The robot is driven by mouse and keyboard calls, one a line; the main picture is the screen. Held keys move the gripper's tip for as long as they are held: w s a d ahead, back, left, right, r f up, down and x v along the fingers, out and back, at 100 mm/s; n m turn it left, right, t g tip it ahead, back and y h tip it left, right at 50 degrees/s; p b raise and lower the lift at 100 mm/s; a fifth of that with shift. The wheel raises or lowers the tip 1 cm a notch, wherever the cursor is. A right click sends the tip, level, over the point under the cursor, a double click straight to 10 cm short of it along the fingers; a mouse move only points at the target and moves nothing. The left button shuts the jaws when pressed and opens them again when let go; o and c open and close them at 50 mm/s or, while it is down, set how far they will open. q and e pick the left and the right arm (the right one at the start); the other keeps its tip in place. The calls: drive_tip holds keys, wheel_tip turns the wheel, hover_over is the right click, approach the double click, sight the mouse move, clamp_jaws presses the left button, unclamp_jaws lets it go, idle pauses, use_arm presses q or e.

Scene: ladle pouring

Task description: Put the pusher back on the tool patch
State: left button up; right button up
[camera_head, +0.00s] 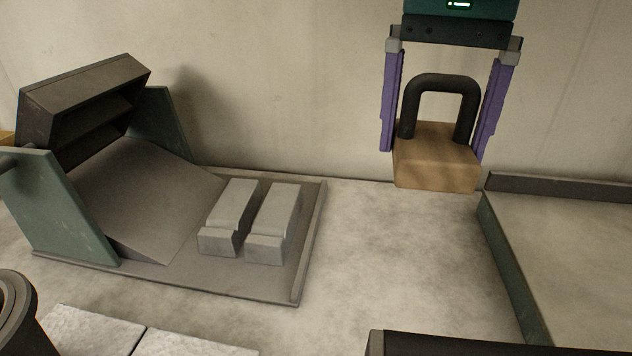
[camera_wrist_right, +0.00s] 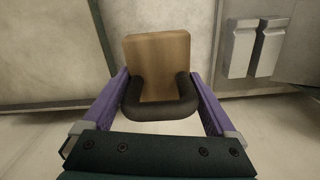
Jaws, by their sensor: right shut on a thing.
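The pusher is a light wooden block (camera_head: 437,168) with a black arched handle (camera_head: 440,82) on top. It hangs upright in my right gripper (camera_head: 435,150), whose purple fingers are shut on its two sides. It seems to be held above the table near the back wall, between the two trays. In the right wrist view the block (camera_wrist_right: 157,62) and its handle (camera_wrist_right: 160,110) lie between the fingers (camera_wrist_right: 158,82). My left gripper is not in view. I cannot tell which surface is the tool patch.
A grey tray (camera_head: 312,235) on the left carries a tilted dark box (camera_head: 80,105), a ramp and two grey blocks. A green-sided tray (camera_head: 560,235) lies at the right. Pale tiles (camera_head: 90,330) and a dark round vessel (camera_head: 15,310) are at front left. The table between the trays (camera_head: 400,255) is bare.

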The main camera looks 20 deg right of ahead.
drive_tip(key=b, duration=0.1)
hover_over(404, 254)
wheel_tip(404, 254, down, 9)
drive_tip(key=shift+r, duration=0.15)
wheel_tip(404, 254, down, 4)
drive_tip(key=shift+r+b, duration=0.15)
drive_tip(key=shift+b, duration=0.55)
drive_tip(key=shift+f, duration=0.3)
drive_tip(key=o, duration=1.1)
drive_tip(key=shift+f, duration=0.15)
drive_tip(key=shift+o, duration=0.3)
